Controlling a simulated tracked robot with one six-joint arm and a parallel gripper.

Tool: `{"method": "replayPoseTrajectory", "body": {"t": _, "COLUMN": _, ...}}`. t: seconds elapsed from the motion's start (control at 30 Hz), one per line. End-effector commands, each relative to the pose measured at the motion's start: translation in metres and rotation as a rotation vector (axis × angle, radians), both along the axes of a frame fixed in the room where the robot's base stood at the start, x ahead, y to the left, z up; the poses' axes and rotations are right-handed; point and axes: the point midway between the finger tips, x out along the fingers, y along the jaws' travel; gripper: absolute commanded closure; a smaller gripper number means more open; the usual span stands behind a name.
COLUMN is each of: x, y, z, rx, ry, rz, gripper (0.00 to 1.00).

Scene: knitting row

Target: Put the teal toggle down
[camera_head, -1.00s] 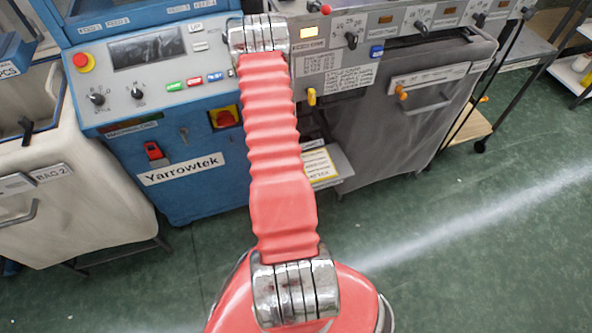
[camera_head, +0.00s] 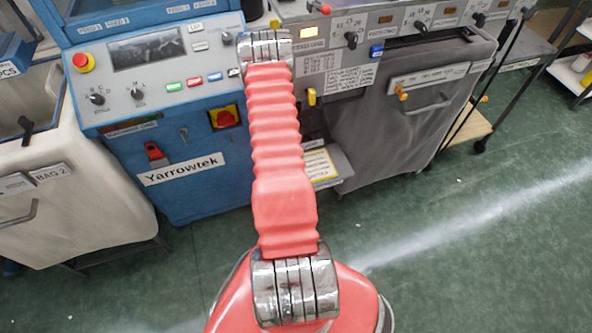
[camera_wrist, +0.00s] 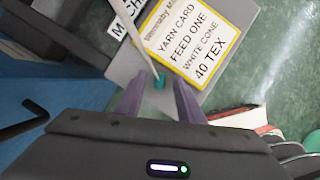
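In the wrist view, a small teal toggle (camera_wrist: 159,82) shows at the end of a white cord or rod (camera_wrist: 138,45). My gripper (camera_wrist: 160,82) has two purple fingers set apart, one on each side of the toggle. There is a visible gap between the toggle and each finger, so they look apart from it. I cannot tell how far ahead of the fingertips the toggle lies. In the head view my arm hides the gripper and the toggle.
A yellow-edged yarn card (camera_wrist: 195,38) lies on a grey plate behind the toggle; it also shows in the head view (camera_head: 320,167). A blue Yarrowtek machine (camera_head: 180,185) stands left, a grey machine with a bag (camera_head: 395,130) right. Green floor (camera_head: 500,240) is open in front.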

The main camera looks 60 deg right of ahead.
Motion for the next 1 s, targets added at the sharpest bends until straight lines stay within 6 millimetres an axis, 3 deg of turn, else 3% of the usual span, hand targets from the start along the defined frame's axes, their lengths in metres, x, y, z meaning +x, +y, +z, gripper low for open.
{"method": "replayPoseTrajectory", "body": {"t": 0.53, "x": 0.0, "y": -0.0001, "z": 0.0001, "rx": 0.0, "ry": 0.0, "rz": 0.0, "gripper": 1.0}}
{"method": "replayPoseTrajectory", "body": {"t": 1.0, "x": 0.0001, "y": -0.0003, "z": 0.0028, "rx": -0.001, "ry": 0.0, "rz": -0.001, "gripper": 1.0}}
